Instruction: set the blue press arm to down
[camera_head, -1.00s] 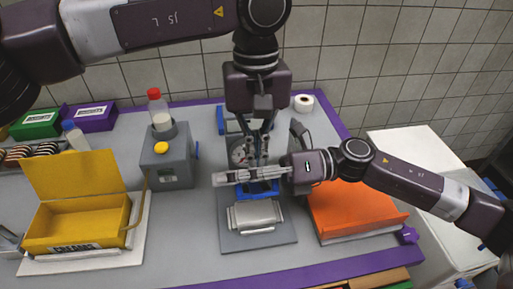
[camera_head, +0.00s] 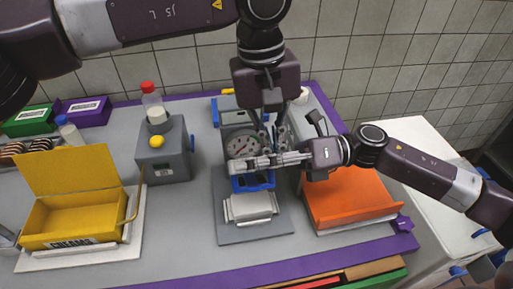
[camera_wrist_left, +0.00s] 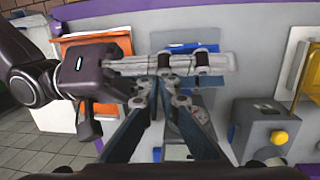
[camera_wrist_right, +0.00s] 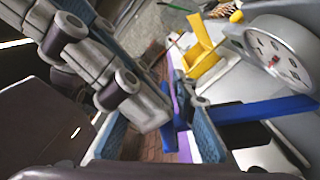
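The press has a grey base (camera_head: 228,236), a silver plate (camera_head: 250,208) and a round gauge (camera_head: 243,143). Its blue press arm (camera_head: 253,184) shows just behind the silver plate, partly covered by my right gripper; its exact tilt is unclear. It also shows as a blue bar in the right wrist view (camera_wrist_right: 270,108). My right gripper (camera_head: 236,164) reaches leftward across the press, above the blue arm. Its fingers are apart, with blue between them; contact is unclear. My left gripper (camera_head: 273,138) points down just behind the right one, fingers apart, with nothing visible held.
An open yellow box (camera_head: 75,215) stands at left and a grey dispenser (camera_head: 163,155) nearer the press. An orange tray (camera_head: 350,198) lies to the right. My two grippers are very close together. The table front between yellow box and press is clear.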

